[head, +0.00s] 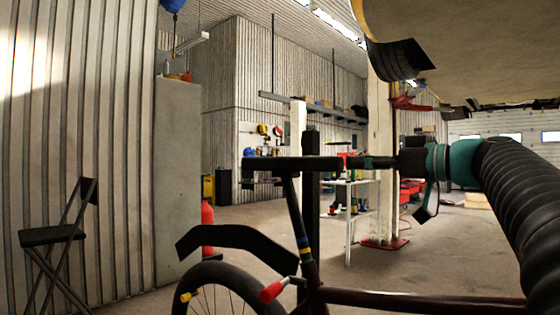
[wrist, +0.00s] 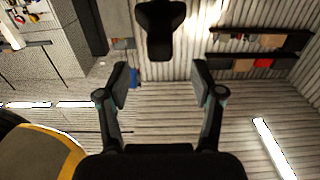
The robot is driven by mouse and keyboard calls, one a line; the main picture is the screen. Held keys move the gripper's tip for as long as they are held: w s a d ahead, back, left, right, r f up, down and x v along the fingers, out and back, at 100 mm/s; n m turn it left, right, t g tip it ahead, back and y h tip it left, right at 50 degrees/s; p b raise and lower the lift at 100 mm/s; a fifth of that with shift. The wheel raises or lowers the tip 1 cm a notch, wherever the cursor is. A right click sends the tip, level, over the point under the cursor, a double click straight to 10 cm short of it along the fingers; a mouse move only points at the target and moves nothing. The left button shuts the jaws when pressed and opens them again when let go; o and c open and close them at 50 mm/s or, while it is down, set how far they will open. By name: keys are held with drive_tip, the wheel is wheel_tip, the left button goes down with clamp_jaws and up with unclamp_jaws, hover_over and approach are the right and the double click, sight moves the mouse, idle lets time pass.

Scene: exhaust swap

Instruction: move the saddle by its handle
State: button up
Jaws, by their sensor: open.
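The black bicycle saddle (head: 290,163) sits level on top of its seat post, left of my gripper in the head view. In the wrist view the saddle (wrist: 160,28) shows as a dark shape beyond the fingertips, centred between them. My gripper (head: 368,162) is at about saddle height and points left at its near end. In the wrist view my gripper (wrist: 160,78) is open, with its fingers spread and nothing between them. A red-ended handle (head: 271,291) is low on the bicycle frame; I cannot tell whether it belongs to the saddle.
The bicycle's rear wheel (head: 235,290) and black mudguard (head: 238,238) are below the saddle. A raised vehicle body (head: 470,40) with a black flap hangs at upper right, above my arm. A folding chair (head: 55,235) stands at left. A white shelf (head: 352,205) is behind.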

drive_tip(key=v, duration=0.4)
drive_tip(key=shift+r, duration=0.1)
idle(0.4)
wheel_tip(320, 180, up, 10)
drive_tip(key=p, duration=0.9)
drive_tip(key=shift+p, duration=0.4)
drive_tip(key=shift+s, duration=0.1)
drive_tip(key=s+b, duration=0.6)
drive_tip(key=s, duration=1)
drive_tip(key=shift+b, duration=0.4)
